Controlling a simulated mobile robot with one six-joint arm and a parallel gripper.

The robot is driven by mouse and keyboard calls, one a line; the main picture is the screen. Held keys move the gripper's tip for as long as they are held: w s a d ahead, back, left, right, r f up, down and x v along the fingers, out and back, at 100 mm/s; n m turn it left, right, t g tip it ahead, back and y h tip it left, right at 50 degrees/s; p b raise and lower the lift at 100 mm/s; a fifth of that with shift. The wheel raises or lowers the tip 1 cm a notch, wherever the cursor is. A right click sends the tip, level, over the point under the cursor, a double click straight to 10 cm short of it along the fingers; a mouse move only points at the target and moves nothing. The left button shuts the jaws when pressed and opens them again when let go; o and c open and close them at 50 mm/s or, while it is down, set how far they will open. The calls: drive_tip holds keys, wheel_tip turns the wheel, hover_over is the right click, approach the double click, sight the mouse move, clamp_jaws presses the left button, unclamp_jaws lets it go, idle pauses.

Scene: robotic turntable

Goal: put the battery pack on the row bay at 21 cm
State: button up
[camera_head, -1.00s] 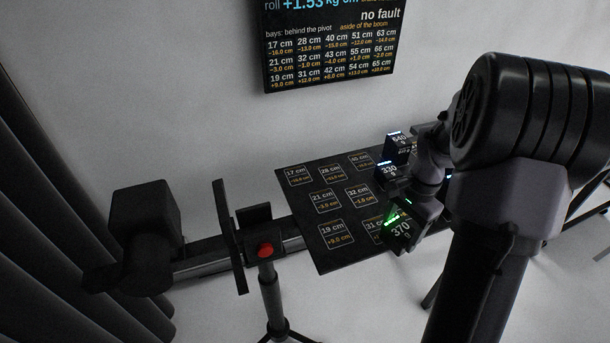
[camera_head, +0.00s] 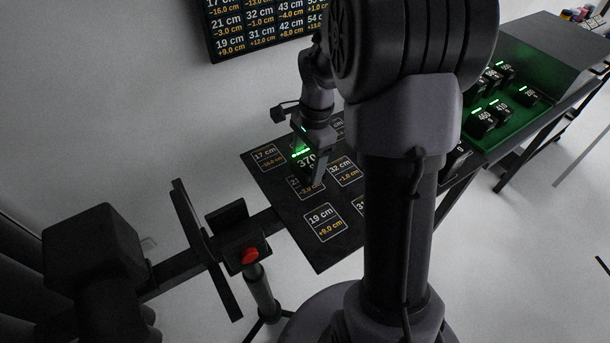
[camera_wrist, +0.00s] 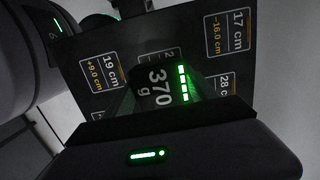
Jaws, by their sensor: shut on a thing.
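My gripper (camera_head: 312,155) is shut on a dark battery pack (camera_head: 304,161) marked 370 g with a lit green bar. In the wrist view the pack (camera_wrist: 155,88) sits between the fingers, its label facing the camera. The pack is over the 21 cm bay (camera_head: 300,188) on the black bay board (camera_head: 268,185) and covers much of its marking. In the wrist view only an edge of that bay (camera_wrist: 169,54) shows behind the pack. I cannot tell whether the pack touches the board.
The 17 cm bay (camera_head: 266,156), 32 cm bay (camera_head: 343,170) and 19 cm bay (camera_head: 324,221) around it look empty. A red button (camera_head: 250,255) on a stand is at the board's left end. Several other packs stand on a green tray (camera_head: 513,128) at right. A display (camera_head: 262,25) hangs behind.

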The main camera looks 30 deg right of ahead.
drive_tip(key=shift+w+a+f, duration=0.15)
drive_tip(key=shift+a+f, duration=0.1)
drive_tip(key=shift+f, duration=0.1)
drive_tip(key=shift+f+b, duration=0.95)
drive_tip(key=shift+f, duration=0.45)
drive_tip(key=shift+f, duration=0.2)
drive_tip(key=o, duration=1.8)
drive_tip(key=shift+o, duration=0.2)
drive_tip(key=shift+r, duration=0.1)
